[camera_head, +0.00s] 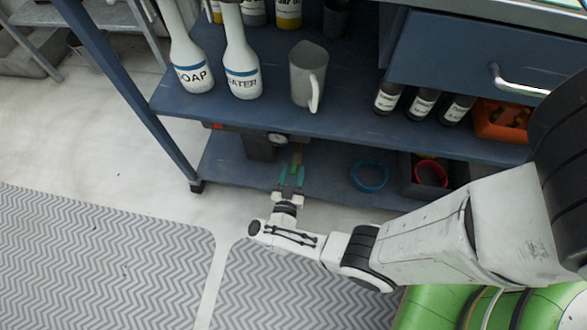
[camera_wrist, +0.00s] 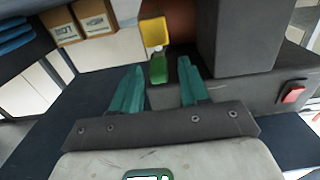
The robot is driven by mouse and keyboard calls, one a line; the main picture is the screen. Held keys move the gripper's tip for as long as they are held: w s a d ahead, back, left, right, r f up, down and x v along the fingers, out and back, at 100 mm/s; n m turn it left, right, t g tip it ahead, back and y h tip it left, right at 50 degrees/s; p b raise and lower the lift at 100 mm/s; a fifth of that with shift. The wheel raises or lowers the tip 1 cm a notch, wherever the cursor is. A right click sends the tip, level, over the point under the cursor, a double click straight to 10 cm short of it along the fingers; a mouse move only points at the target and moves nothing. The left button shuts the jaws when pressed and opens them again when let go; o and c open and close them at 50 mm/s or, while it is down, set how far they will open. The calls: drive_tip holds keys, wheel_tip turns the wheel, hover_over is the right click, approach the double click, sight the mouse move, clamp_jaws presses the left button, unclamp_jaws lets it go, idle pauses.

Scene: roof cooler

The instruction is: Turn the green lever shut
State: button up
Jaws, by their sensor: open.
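My gripper (camera_wrist: 162,72) is open, with one teal finger on each side of the lever in the picture. A gap shows between the lever and each finger. I cannot tell how deep the lever sits between the fingertips. In the head view my gripper (camera_head: 291,172) reaches over the lower shelf, and the lever is small and hard to make out beyond the fingertips.
The lower blue shelf (camera_head: 225,172) also holds a blue ring (camera_head: 369,176) and a dark bin with a red ring (camera_head: 431,173). The upper shelf (camera_head: 180,98) hangs close above. A red switch (camera_wrist: 293,93) is on the machine's base, right of the fingers.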

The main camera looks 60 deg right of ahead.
drive_tip(key=shift+x, duration=0.9)
clamp_jaws()
